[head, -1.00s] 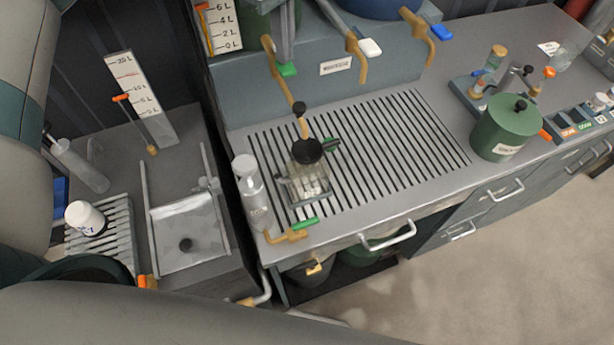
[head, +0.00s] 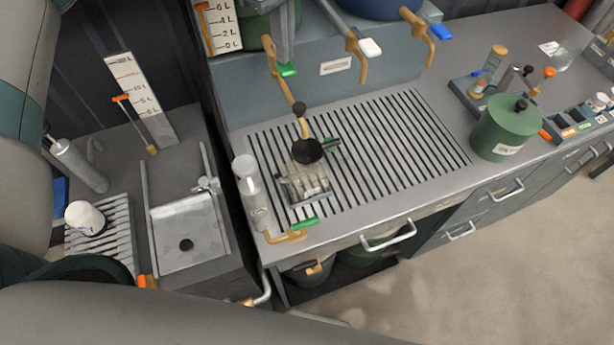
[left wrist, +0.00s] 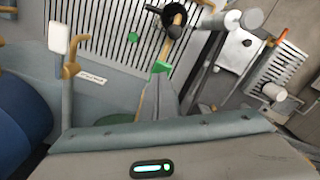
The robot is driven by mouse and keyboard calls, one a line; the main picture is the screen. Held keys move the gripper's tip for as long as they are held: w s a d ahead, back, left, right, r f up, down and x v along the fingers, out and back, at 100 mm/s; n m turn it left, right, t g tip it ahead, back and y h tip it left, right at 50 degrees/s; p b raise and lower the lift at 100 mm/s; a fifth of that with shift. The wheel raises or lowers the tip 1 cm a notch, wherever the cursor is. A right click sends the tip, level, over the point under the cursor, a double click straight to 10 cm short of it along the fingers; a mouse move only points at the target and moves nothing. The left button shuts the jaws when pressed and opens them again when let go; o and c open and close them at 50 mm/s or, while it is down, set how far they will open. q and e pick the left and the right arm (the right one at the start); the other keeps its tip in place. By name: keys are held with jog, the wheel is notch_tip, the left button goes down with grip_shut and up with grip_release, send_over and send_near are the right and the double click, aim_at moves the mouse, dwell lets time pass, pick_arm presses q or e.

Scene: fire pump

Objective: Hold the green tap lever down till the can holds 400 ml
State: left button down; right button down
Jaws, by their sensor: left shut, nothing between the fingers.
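My left gripper (head: 284,56) points down from the top of the head view. It is shut and empty, with its tips at the green tap lever (head: 287,70). The left wrist view also shows the shut fingers (left wrist: 160,84) reaching the green lever (left wrist: 162,67). The lever's brass tap (head: 279,75) bends down toward the slatted drain board. Below it stands a clear vessel (head: 309,184) with a black round top (head: 307,151), perhaps the can. I cannot read its level, nor tell whether water runs. My right gripper is not in view.
Taps with a white lever (head: 370,47) and a blue lever (head: 440,32) stand to the right. A grey bottle (head: 250,185) stands beside the vessel. A green lidded pot (head: 506,128) stands farther right. The right half of the drain board (head: 415,140) is clear.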

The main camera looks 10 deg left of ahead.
pick_arm(q)
jog(key=shift+f, duration=1.55)
dwell(6.5)
